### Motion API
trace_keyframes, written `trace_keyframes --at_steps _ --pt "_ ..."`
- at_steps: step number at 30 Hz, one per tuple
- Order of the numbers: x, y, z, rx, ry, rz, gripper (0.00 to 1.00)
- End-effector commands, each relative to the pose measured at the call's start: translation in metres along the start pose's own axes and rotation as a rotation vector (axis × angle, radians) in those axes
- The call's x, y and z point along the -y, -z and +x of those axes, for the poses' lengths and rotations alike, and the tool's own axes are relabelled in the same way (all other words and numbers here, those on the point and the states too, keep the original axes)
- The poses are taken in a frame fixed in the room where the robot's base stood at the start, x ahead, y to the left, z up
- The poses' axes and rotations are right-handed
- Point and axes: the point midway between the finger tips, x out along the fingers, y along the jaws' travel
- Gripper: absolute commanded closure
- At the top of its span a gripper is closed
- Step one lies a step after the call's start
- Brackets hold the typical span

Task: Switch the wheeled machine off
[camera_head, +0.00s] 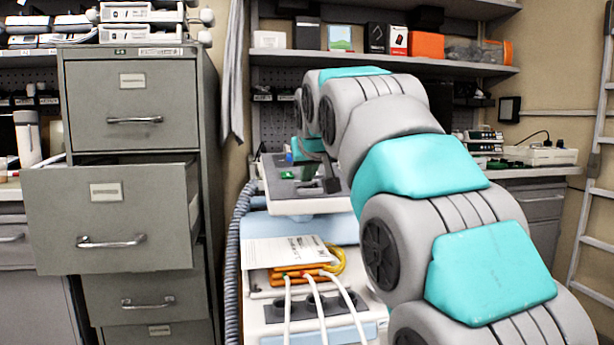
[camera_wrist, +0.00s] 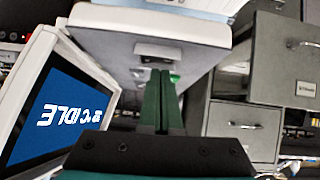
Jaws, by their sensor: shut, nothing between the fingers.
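The wheeled machine (camera_head: 300,207) stands in the middle of the head view, with a pale body and a grey top panel. A small green part (camera_head: 287,175) shows on that panel. My gripper (camera_head: 308,172) is low over the panel, partly hidden by my arm. In the wrist view, the green fingers of my gripper (camera_wrist: 160,72) are together, with nothing visible between them.
A filing cabinet (camera_head: 135,110) stands at left, with one drawer (camera_head: 112,215) pulled out. A corrugated hose (camera_head: 235,255) runs beside the machine. A ladder (camera_head: 597,180) leans at right.

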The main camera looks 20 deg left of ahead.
Motion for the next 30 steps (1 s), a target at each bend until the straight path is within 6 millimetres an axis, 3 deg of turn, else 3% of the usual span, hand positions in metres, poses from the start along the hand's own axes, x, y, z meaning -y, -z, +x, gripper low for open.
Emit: trace_keyframes --at_steps 5,18,22,30 --pt "-0.004 0.021 -0.029 -0.001 -0.002 0.001 1.0" --pt "0.0 0.017 -0.114 -0.003 -0.002 0.001 1.0" --pt "0.001 0.016 -0.124 0.001 -0.002 0.001 1.0" --pt "0.001 0.016 -0.126 0.002 -0.002 0.001 1.0"
